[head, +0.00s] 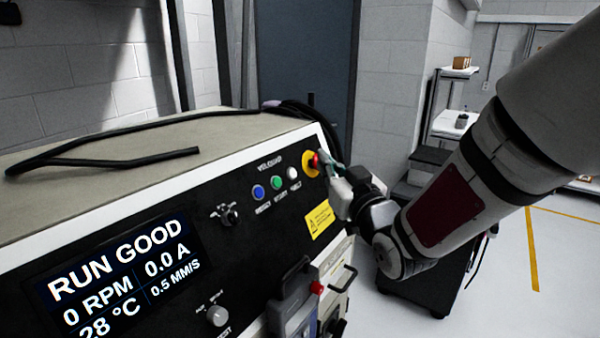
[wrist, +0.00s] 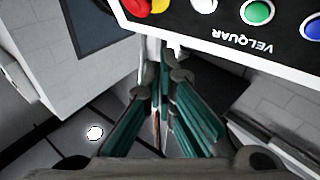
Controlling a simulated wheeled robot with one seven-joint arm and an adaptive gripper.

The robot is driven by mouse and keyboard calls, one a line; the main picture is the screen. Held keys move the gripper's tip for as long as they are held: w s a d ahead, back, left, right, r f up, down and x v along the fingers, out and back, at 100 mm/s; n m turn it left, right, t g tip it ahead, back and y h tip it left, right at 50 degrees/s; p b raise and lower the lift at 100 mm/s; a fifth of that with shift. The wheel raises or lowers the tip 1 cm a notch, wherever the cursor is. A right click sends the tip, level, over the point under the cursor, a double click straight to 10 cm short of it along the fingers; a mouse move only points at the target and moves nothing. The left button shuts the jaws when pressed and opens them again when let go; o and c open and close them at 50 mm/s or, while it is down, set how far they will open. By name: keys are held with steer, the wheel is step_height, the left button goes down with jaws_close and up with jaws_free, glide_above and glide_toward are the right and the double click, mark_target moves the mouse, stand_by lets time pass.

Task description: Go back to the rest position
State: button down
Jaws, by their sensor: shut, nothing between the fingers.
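My gripper (head: 328,163) is shut and empty, in front of the right end of the control panel (head: 259,246). Its fingertips are close to the red emergency button (head: 314,161) on its yellow ring (head: 307,170); I cannot tell whether they touch it. In the wrist view, my gripper (wrist: 165,62) has its green-padded fingers together, and the red button (wrist: 136,7) lies just past the tips, cut by the top edge. The panel's screen (head: 122,267) reads RUN GOOD, 0 RPM, 0.0 A.
Blue (head: 258,192), green (head: 276,183) and white (head: 292,173) buttons sit left of the emergency button. A black cable (head: 110,132) lies on the cabinet top (head: 60,200). A dark cart (head: 425,270) stands behind my arm. Open floor (head: 560,290) is at the right.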

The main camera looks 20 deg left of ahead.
steer(key=s+d+m+g+h+b, duration=0.3)
steer(key=d+h, duration=0.6)
steer(key=d, duration=1.1)
steer(key=s+d+f+m+g+h, duration=0.1)
steer(key=s+d+f+g, duration=0.1)
steer(key=s, duration=0.5)
steer(key=s+d+f+m+g+h, duration=0.1)
steer(key=s+d+f+m+g, duration=0.1)
steer(key=s+d, duration=0.3)
steer(key=s+d+f+m+g+h, duration=0.1)
steer(key=s+d+f+m+g, duration=0.1)
steer(key=s, duration=0.9)
steer(key=shift+s+d+g, duration=0.25)
steer(key=shift+d+g, duration=0.15)
steer(key=shift+d, duration=0.4)
